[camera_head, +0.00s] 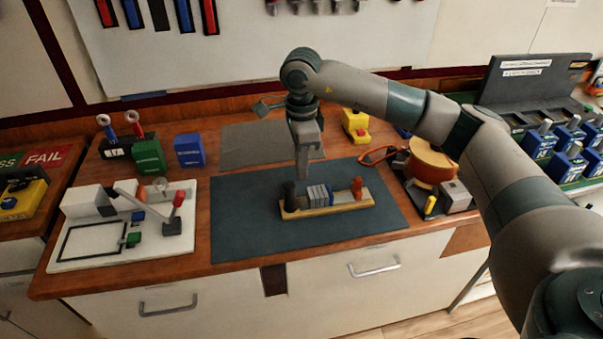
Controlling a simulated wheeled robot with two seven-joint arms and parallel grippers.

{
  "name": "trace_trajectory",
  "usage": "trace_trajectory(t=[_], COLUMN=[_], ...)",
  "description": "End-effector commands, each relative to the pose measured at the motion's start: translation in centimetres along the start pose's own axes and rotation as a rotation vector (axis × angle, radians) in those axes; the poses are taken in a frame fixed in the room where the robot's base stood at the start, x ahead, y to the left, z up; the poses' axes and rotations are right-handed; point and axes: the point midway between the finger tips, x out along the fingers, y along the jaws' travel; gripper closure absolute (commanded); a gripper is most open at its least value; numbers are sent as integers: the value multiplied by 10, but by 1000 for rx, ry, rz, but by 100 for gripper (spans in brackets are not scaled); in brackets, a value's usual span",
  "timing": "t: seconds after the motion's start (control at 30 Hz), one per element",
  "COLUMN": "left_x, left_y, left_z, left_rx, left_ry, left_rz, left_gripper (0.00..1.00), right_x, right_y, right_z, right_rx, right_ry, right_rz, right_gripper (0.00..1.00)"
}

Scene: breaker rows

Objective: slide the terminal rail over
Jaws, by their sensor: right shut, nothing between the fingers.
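The terminal rail (345,205) seems to be the yellow-based strip lying on the dark mat (240,222). It carries a group of grey and blue blocks (319,195) left of its middle, a dark end piece (291,196) at its left and an orange-red piece (357,187) near its right end. My right gripper (302,176) points down just above and behind the left part of the rail. It is shut and empty. I cannot tell whether its tips touch the blocks. My left gripper does not show.
A white board fixture (90,258) stands left of the mat. Green (148,158) and blue (189,150) boxes stand behind it. A yellow block (355,124), an orange spool (430,160) and a rack of blue breakers (541,141) are at the right. The mat's front is clear.

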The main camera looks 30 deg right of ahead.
Motion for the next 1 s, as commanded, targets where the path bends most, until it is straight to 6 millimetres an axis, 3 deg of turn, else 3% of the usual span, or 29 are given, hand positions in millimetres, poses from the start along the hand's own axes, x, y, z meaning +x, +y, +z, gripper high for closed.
trace_trajectory(t=[0.6,1.0], left_x=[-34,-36], left_y=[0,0], left_z=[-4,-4], left_rx=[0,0], left_ry=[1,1], left_rz=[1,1], left_gripper=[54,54], right_x=[79,92], right_y=[1,0], right_z=[0,0], right_rx=[1,-1], right_ry=[-1,-1], right_rz=[3,0], right_gripper=[100,100])
